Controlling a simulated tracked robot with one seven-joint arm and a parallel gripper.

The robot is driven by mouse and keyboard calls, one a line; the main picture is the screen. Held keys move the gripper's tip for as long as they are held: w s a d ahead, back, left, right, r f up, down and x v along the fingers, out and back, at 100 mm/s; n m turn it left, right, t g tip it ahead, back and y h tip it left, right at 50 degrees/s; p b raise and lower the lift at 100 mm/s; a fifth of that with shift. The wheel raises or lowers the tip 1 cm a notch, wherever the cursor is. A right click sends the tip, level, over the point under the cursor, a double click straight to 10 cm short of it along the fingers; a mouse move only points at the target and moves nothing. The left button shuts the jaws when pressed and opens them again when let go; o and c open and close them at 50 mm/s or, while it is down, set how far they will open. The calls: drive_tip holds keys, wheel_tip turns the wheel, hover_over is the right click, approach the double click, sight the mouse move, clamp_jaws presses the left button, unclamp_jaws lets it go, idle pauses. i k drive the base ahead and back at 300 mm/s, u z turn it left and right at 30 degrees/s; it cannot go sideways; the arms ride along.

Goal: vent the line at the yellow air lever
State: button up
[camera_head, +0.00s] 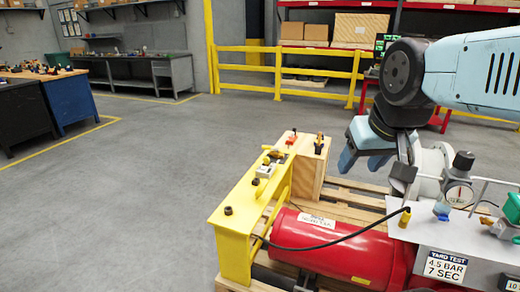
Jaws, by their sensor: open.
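A small yellow piece (487,221) shows on the pale top plate at the right, near a green part. I cannot tell for certain that it is the air lever. A yellow fitting (404,219) stands at the plate's left edge, where a black hose (352,238) ends.
A blue knob (442,210) sits on the plate. Below are a red tank (318,246) and a sign (445,266). A yellow stand (233,213) and a wooden block (312,167) stand left. The left floor is clear.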

sight(264, 147)
drive_tip(key=u, duration=0.15)
drive_tip(key=i, duration=0.1)
drive_tip(key=u, duration=1.6)
drive_tip(key=i, duration=4.3)
drive_tip(key=z, duration=0.05)
